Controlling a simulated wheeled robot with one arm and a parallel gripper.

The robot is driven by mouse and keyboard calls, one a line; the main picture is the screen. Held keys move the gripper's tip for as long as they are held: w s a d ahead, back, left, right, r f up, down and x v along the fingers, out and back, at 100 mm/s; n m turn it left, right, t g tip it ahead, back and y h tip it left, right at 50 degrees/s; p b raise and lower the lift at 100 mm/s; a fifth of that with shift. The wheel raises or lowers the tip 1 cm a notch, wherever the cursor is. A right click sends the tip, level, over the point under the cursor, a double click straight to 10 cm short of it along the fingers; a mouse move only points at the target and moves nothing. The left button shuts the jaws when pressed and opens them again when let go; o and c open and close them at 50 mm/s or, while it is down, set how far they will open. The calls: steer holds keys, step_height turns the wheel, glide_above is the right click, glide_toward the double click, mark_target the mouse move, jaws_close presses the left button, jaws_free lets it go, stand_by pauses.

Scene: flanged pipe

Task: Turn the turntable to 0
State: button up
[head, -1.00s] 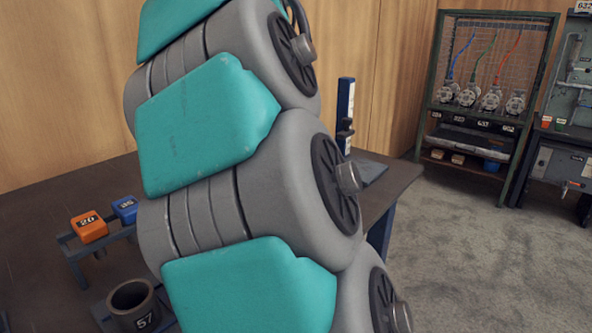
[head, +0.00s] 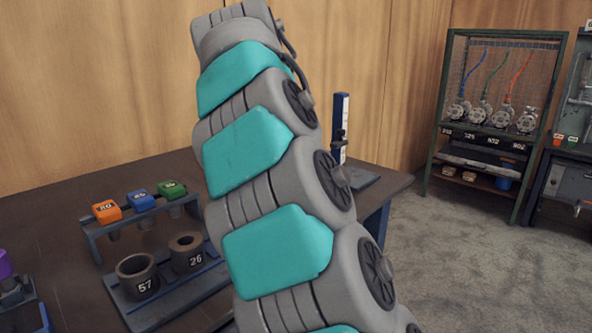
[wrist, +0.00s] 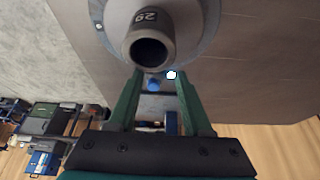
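In the wrist view a pale grey round disc (wrist: 200,38) shows at the top, cut off by the frame edge. A dark tube (wrist: 151,49) with an open bore and a label that looks like 29 stands out from it. I cannot tell whether this disc is the turntable, and no 0 mark shows. My gripper (wrist: 160,74) is open, its two green fingers spread just below the tube with nothing held between them. In the head view my arm hides part of the table, and neither the gripper nor the disc shows.
A dark table (head: 65,221) carries a rack (head: 98,228) with orange, blue and green blocks, and sockets 57 (head: 137,277) and 26 (head: 187,254). A blue upright post (head: 340,128) stands behind my arm. A green-framed shelf (head: 448,85) stands back right, with carpet floor before it.

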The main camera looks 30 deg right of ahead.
jaws_close()
stand_by(0.3)
steer(key=shift+w+a+n, duration=0.1)
steer(key=shift+n, duration=0.2)
steer(key=shift+w+a+n+t+y+b, duration=0.2)
steer(key=shift+n+t+b, duration=0.25)
steer(key=shift+n, duration=0.5)
steer(key=shift+w+a+n+t+y+b, duration=0.1)
steer(key=shift+w+a+n+t+b, duration=0.2)
steer(key=shift+n+b, duration=0.45)
steer(key=shift+w+a+n+t+y+b, duration=0.1)
steer(key=shift+a+n+t+y+b, duration=0.15)
steer(key=shift+n, duration=0.65)
steer(key=shift+a+n+t+y+b, duration=0.15)
steer(key=shift+a+n+t+y, duration=0.1)
steer(key=shift+n, duration=0.65)
steer(key=shift+a+n+t+y+b, duration=0.25)
steer(key=shift+n+y, duration=0.1)
steer(key=shift+n, duration=0.6)
steer(key=shift+a+n+t+y+b, duration=0.15)
steer(key=shift+a+n+y, duration=0.15)
steer(key=shift+n, duration=0.65)
steer(key=shift+a+n+y, duration=0.25)
steer(key=shift+n+y, duration=0.15)
steer(key=shift+n, duration=0.45)
steer(key=shift+a+n+y, duration=0.2)
steer(key=shift+n+y, duration=0.15)
steer(key=shift+n, duration=0.5)
steer(key=shift+a+n, duration=0.1)
steer(key=shift+n, duration=0.4)
